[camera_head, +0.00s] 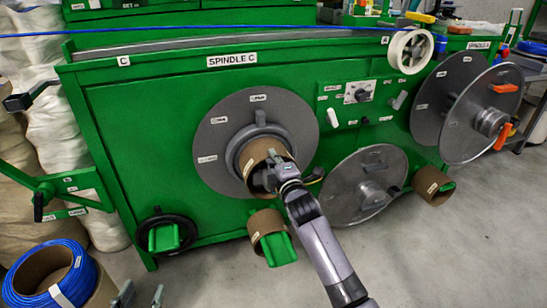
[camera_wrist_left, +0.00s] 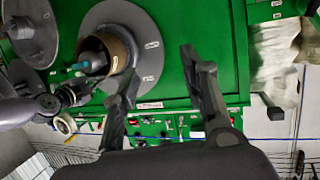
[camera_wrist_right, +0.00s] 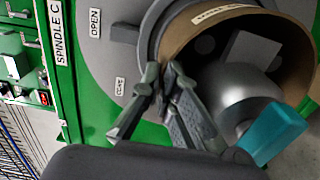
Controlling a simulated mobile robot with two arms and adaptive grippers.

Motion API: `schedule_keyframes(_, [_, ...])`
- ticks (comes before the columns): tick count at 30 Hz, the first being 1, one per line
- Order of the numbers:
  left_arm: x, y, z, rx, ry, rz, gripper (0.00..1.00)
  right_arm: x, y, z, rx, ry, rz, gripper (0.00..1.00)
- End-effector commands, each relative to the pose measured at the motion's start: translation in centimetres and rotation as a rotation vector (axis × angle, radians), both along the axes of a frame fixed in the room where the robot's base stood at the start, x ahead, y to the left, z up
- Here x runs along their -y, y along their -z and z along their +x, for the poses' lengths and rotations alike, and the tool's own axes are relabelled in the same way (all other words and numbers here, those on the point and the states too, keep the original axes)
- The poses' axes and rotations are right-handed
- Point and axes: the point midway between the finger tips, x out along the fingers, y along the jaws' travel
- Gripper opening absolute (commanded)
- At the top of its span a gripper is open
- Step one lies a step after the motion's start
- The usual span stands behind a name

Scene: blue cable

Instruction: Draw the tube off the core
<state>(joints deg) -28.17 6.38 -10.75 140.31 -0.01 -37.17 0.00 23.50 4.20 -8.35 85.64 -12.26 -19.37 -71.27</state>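The brown cardboard tube (camera_head: 256,160) sits around the core in front of the grey disc (camera_head: 215,140) of Spindle C. It shows large in the right wrist view (camera_wrist_right: 215,18), with the silver core (camera_wrist_right: 235,85) and its teal lever (camera_wrist_right: 272,135) inside its mouth. My right gripper (camera_wrist_right: 164,80) is closed over the tube's near rim, one finger outside and one inside; the exact contact is partly hidden. My left gripper (camera_head: 141,294) is open and empty, low in the head view, well away from the tube. The left wrist view also shows the tube (camera_wrist_left: 118,52).
A second brown tube (camera_head: 263,224) sits on a green peg below the spindle. Another large disc (camera_head: 365,185) stands to the right. A blue cable coil (camera_head: 75,280) lies at the lower left. The floor (camera_head: 450,260) at the right is clear.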

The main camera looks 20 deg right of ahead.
Motion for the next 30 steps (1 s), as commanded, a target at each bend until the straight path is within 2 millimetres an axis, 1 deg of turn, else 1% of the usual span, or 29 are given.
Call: schedule_keyframes(30, [-0.5, 1.9, -1.0, -0.107, -0.006, 0.025, 0.40, 0.0, -0.3, 0.0, 0.000, 0.000, 0.000, 0.00])
